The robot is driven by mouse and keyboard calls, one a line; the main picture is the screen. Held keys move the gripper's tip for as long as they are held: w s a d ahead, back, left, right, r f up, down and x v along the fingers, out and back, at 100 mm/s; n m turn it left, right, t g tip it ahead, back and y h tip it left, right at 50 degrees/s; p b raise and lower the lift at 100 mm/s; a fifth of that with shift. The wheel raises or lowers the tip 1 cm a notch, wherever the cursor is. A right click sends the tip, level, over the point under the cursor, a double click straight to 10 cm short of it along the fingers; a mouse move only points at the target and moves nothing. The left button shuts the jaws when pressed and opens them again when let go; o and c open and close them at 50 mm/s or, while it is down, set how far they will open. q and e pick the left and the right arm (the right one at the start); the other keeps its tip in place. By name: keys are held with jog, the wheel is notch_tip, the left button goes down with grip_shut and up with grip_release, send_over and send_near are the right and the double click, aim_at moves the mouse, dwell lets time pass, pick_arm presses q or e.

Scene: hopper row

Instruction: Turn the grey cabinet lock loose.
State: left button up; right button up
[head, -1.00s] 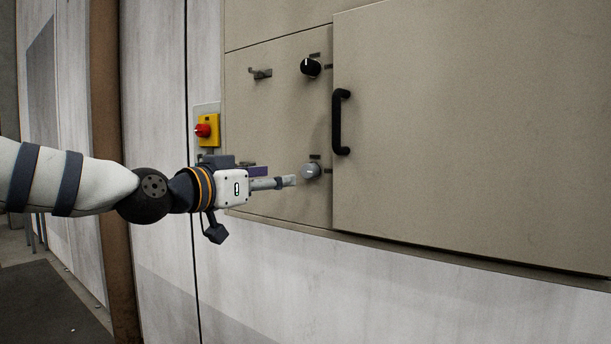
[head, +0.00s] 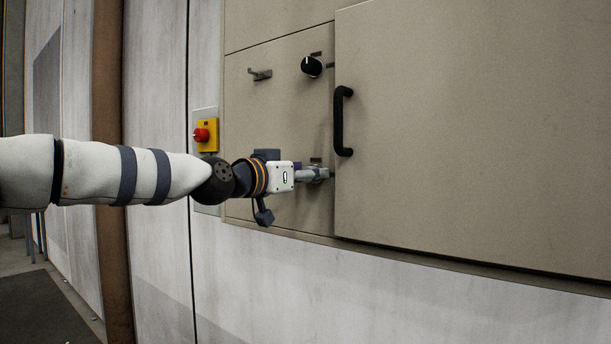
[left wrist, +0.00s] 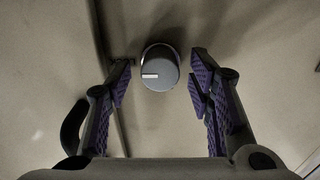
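The grey cabinet lock (left wrist: 160,68) is a round knob with a white mark on its face. In the left wrist view the mark points left. My left gripper (head: 318,174) is at the lock, in front of the cabinet's left panel. Its two purple-padded fingers stand open on either side of the lock, with a visible gap to each side in the left wrist view. In the head view the fingers largely hide the lock. My right gripper is not in view.
A black knob (head: 311,66) sits above, with a small grey lever (head: 260,74) to its left. The closed cabinet door (head: 470,140) with a black handle (head: 342,120) is just right. A red button on a yellow box (head: 207,134) is left, near my arm.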

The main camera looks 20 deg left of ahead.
pick_arm(q)
grip_shut()
jog(key=shift+n, duration=0.3)
jog(key=shift+a+f+n+p, duration=0.1)
jog(key=shift+n+p, duration=0.2)
jog(key=shift+n, duration=2.55)
jog(key=shift+d+f+n+p, duration=0.1)
jog(key=shift+n+p, duration=0.15)
jog(key=shift+n, duration=2.65)
jog(key=shift+a+f+n+p, duration=0.1)
jog(key=shift+n+p, duration=0.2)
jog(key=shift+n, duration=2.55)
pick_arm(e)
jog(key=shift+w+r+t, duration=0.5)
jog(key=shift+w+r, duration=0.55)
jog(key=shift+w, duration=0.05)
